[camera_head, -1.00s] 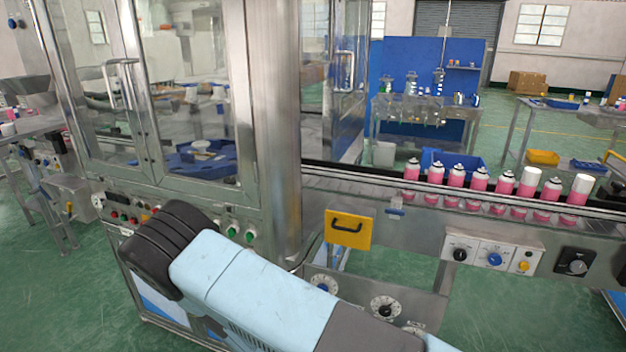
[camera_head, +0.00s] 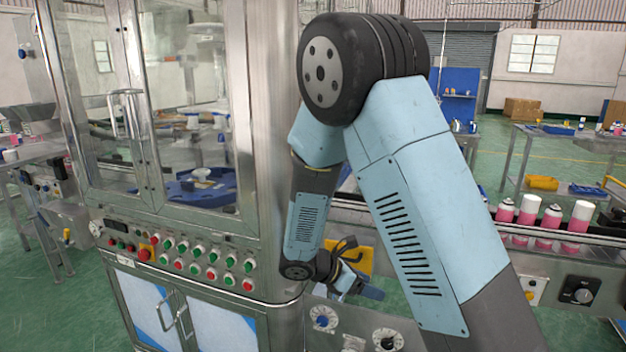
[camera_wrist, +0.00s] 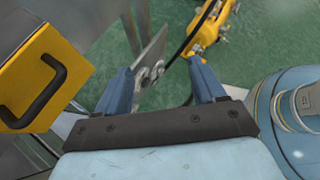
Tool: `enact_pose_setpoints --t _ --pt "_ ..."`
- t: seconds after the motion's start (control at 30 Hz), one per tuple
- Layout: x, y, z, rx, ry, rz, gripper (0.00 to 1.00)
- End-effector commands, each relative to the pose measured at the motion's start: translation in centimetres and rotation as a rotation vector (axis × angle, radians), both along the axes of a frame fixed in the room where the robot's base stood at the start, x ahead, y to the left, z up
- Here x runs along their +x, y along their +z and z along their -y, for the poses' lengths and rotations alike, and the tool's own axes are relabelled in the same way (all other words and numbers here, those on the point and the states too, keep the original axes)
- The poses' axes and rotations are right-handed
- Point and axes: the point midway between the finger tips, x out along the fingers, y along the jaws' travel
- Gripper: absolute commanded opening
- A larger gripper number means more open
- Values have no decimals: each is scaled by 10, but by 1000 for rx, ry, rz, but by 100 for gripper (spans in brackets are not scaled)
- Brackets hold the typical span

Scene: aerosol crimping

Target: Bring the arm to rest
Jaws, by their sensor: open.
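My arm stands raised and bent in the middle of the head view, with its forearm hanging down in front of the machine's right corner. My gripper (camera_head: 365,285) is at the low end of it, partly hidden behind my own wrist and near the yellow panel with a black handle. In the wrist view my gripper (camera_wrist: 168,82) shows two blue fingers spread apart with nothing between them. The yellow panel (camera_wrist: 42,80) is to the left of the fingers, apart from them. Green floor shows beyond the fingertips.
The glass-doored machine (camera_head: 180,120) with a button panel (camera_head: 180,255) stands at left. A conveyor with pink cans (camera_head: 527,210) runs to the right behind my arm. Dials (camera_head: 323,318) sit low in front. A grey metal plate (camera_wrist: 150,52) is close beyond the fingers.

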Motion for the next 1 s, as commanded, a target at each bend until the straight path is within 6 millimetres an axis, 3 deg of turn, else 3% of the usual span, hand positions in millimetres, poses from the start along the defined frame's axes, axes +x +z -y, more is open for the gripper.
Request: enact_pose_setpoints --t 0.1,0.5,1.0 --pt "-9 26 16 101 -123 76 69" --pt "-49 97 59 410 -526 331 69" --pt "-111 175 93 772 -1006 660 69"
